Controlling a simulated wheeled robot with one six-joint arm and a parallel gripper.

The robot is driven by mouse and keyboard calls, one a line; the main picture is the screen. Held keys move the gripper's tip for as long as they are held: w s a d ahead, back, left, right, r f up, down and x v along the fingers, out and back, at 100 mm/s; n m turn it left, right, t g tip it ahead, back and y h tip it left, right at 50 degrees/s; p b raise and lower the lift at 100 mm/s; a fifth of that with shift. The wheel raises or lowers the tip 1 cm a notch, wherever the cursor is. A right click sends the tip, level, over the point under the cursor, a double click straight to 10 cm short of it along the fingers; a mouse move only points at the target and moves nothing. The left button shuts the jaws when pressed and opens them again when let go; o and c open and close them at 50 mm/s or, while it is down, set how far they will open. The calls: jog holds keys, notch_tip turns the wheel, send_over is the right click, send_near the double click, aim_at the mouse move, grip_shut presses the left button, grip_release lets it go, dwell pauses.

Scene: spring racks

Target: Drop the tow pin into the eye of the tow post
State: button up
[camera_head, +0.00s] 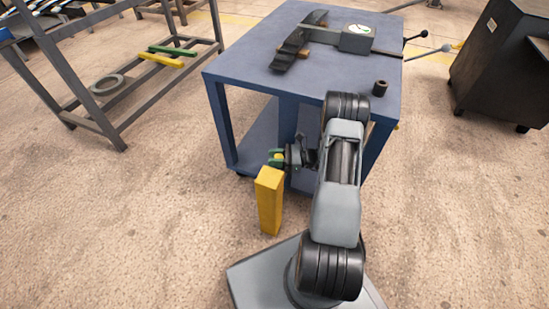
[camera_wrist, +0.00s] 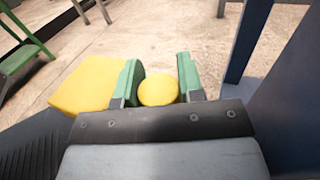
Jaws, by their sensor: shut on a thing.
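The tow post is a yellow upright post (camera_head: 269,206) on the floor in front of the blue cart. Its flat top shows left of my gripper in the wrist view (camera_wrist: 88,84). My gripper (camera_head: 279,158), with green fingers, is low beside the cart at the post's top. It is shut on the tow pin, whose round yellow head (camera_wrist: 158,91) shows between the fingers in the wrist view. The pin's lower part is hidden, and I cannot make out the eye. I cannot tell whether pin and post touch.
The blue cart (camera_head: 240,80) stands close behind my gripper, with a dark clamp-like tool (camera_head: 290,50) and a small dark cylinder (camera_head: 380,88) on top. A grey rack (camera_head: 85,95) stands left and a dark cabinet (camera_head: 500,70) right. The floor left of the post is clear.

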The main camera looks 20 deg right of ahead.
jog(key=shift+f+b, duration=0.4)
jog(key=shift+f, duration=0.2)
jog(key=o, duration=1.2)
jog(key=shift+c, duration=0.2)
jog(key=p+v, duration=0.2)
jog(key=v, duration=0.5)
jog(key=shift+d, duration=0.3)
jog(key=shift+r, duration=0.1)
